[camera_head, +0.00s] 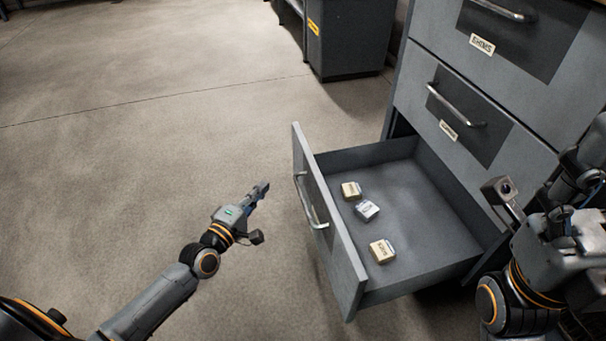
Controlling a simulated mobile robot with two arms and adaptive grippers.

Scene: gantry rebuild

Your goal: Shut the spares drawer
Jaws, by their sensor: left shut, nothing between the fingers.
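The spares drawer (346,253) is the lowest drawer of a grey cabinet and is pulled well out to the left. Its front panel has a metal bar handle (311,203). Three small boxes lie inside: two tan ones (351,190) (381,251) and a whitish one (367,210). My left gripper (262,188) is shut and empty. It is left of the drawer front in the picture, apart from the handle. My right arm is at the right edge, in front of the cabinet. Its fingertips are not clear.
Two upper cabinet drawers, one with a middle handle (456,107) and one with a label reading like "SHIMS" (482,44), are shut. A dark grey unit (346,40) stands behind. The concrete floor (150,130) at left is clear.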

